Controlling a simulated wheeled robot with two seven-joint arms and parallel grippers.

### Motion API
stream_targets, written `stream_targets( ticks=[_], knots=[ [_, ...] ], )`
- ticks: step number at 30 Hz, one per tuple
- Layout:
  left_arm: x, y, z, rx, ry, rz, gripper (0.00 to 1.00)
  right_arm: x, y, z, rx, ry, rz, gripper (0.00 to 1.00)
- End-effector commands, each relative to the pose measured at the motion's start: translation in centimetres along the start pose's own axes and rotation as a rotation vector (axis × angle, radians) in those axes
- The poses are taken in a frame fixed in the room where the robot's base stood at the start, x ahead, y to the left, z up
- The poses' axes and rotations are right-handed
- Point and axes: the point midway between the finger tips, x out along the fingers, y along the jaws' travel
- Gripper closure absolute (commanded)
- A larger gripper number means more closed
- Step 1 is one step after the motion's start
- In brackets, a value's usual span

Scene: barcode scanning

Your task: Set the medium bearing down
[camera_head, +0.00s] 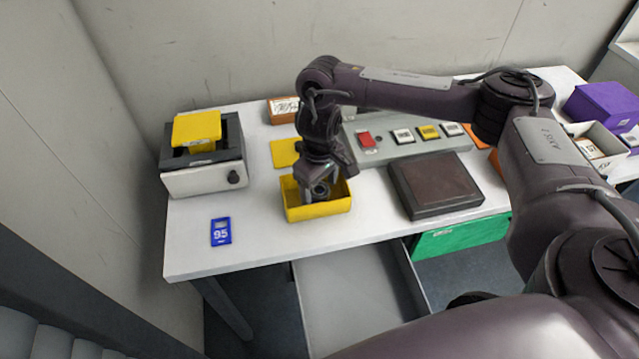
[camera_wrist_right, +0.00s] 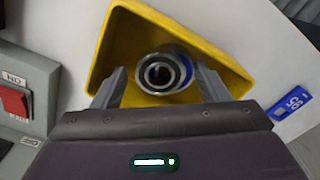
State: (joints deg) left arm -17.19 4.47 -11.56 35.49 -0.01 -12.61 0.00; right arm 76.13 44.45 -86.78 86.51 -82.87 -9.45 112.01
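The medium bearing (camera_wrist_right: 163,73), a metal ring with a dark bore and a blue band, is in the yellow bin (camera_wrist_right: 108,50) in the right wrist view. In the head view the bin (camera_head: 318,212) stands near the table's front edge, and the bearing is mostly hidden by the gripper. My right gripper (camera_head: 321,190) points down into the bin. In the wrist view its fingers (camera_wrist_right: 163,85) stand on both sides of the bearing, with narrow gaps visible, so it looks open around it. My left gripper is not in view.
A button panel (camera_head: 370,155) and dark flat box (camera_head: 435,185) lie right of the bin. Bare table (camera_head: 270,245) shows in front. A purple box (camera_head: 602,105) stands far right.

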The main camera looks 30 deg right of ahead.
Motion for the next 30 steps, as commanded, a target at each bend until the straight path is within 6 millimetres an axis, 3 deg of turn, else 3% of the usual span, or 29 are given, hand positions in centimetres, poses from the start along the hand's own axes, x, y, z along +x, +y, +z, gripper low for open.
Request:
stream_targets(
  ticks=[7, 11, 21, 30],
  knots=[
    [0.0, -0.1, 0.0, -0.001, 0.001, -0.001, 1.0, -0.2, 0.0, 0.0, 0.0, 0.001, 0.0, 0.32],
    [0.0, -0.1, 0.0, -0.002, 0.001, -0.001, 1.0, -1.5, 0.0, -0.1, -0.002, 0.004, 0.001, 0.32],
    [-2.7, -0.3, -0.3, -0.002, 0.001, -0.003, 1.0, -9.3, 0.1, -0.1, -0.002, 0.005, 0.003, 0.32],
    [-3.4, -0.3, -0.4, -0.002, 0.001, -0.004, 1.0, -12.9, 0.0, -0.1, -0.001, 0.002, 0.0, 0.32]
  ],
)
